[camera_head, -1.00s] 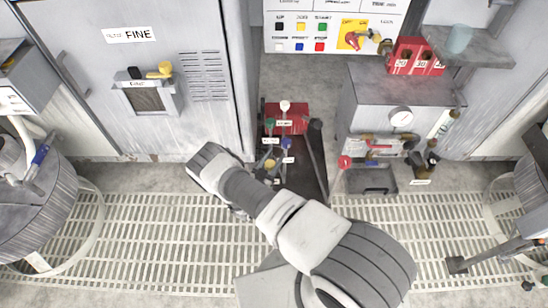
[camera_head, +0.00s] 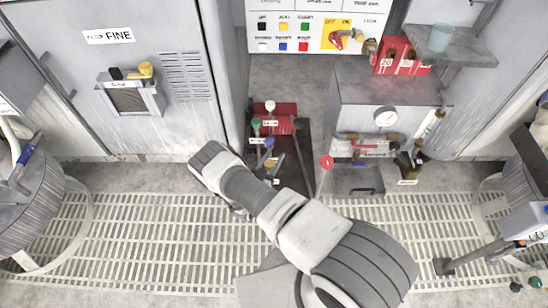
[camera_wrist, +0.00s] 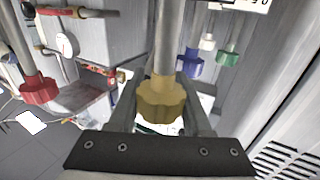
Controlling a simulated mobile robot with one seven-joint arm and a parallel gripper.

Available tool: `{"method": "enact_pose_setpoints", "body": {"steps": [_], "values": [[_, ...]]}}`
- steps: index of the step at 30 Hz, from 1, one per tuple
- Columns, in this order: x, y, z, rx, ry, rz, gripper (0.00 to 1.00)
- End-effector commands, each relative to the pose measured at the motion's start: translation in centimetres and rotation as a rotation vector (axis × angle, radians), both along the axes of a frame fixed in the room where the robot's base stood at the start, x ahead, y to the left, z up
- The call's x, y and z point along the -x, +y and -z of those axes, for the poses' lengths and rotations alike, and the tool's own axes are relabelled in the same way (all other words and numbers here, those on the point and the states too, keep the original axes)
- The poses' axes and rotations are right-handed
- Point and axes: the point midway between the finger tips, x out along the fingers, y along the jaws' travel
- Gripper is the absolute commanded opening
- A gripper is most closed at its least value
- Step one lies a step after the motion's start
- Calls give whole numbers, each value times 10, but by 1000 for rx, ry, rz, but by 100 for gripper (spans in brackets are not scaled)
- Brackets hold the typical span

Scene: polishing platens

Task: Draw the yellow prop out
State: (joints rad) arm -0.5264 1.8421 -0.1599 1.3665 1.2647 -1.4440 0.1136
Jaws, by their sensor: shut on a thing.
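The yellow prop (camera_wrist: 161,100) is a metal rod with a lobed yellow knob in the middle of the wrist view. My gripper (camera_wrist: 160,112) has one finger on each side of the knob and is shut on it. The rod runs up out of the top of the wrist view, so its far end is hidden.
Close by are a blue knob (camera_wrist: 189,63), a green knob (camera_wrist: 228,57), a white knob (camera_wrist: 207,41) and a red knob (camera_wrist: 39,89). The grey FINE cabinet (camera_head: 180,120) stands left, a gauge box (camera_head: 385,90) right. Grating floor (camera_head: 120,225) lies in front.

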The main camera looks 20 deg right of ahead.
Motion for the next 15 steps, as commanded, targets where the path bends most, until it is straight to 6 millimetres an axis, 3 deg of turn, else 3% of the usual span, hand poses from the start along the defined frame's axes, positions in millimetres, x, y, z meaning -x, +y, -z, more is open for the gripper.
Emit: {"method": "enact_pose_setpoints", "body": {"steps": [10, 11, 15], "values": [[1, -6, 0, 4, 0, 9, 0], [1, -6, 0, 4, 0, 9, 51], [1, -5, 0, 3, 1, 9, 76]]}}
